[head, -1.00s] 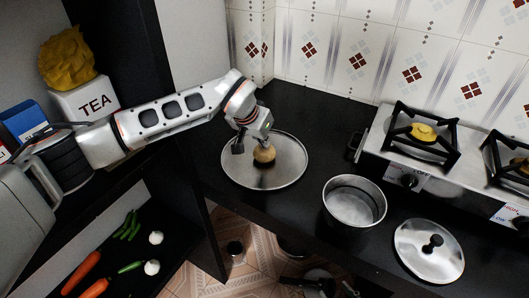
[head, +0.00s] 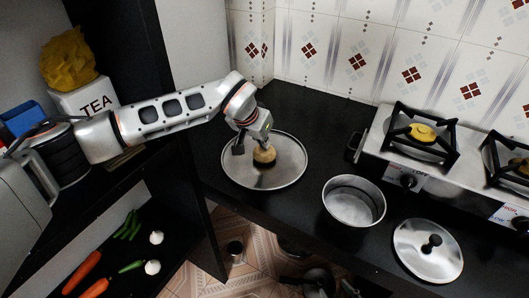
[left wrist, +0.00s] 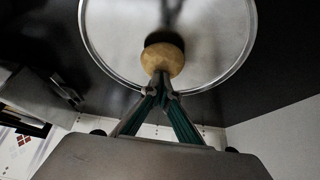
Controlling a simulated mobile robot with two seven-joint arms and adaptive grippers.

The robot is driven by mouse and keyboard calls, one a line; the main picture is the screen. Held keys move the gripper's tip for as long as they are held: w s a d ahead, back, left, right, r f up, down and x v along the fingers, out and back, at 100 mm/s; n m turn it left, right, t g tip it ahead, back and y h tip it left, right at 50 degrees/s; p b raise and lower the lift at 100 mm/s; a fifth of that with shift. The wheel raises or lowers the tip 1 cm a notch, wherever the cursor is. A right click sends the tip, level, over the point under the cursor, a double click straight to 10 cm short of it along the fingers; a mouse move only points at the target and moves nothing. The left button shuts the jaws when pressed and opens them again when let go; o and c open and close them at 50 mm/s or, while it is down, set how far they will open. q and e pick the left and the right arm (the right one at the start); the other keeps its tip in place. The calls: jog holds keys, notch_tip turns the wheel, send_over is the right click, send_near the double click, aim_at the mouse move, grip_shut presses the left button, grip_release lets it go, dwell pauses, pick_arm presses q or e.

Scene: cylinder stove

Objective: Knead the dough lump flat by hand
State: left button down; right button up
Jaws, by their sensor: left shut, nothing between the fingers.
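The dough lump (head: 264,157) is a small tan, rounded lump on a round, shiny metal tray (head: 290,172) on the black counter. It also shows in the left wrist view (left wrist: 162,58), near the tray's rim side closest to the gripper in that picture. My left gripper (head: 256,146) reaches down over the tray from the left. Its fingers are shut together and empty, with the tips (left wrist: 162,77) at the lump in the wrist view. They appear to touch its top or side; I cannot tell how firmly. My right gripper is not in view.
A metal pot (head: 354,202) and a lid (head: 428,250) stand on the counter to the right. The stove (head: 385,150) is behind them. A tea box (head: 88,101) is on the left shelf, with vegetables (head: 128,224) lower down. Black counter is clear behind the tray.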

aim_at(265, 152)
pick_arm(q)
jog(key=shift+f, duration=1.1)
dwell(2.1)
jog(key=shift+r+p, duration=0.95)
jog(key=shift+r, duration=0.7)
jog(key=shift+f, duration=0.3)
jog(key=shift+f+b, duration=0.35)
jog(key=shift+f, duration=0.35)
jog(key=shift+f+b, duration=0.3)
jog(key=shift+f, duration=0.05)
jog(key=shift+f, duration=0.25)
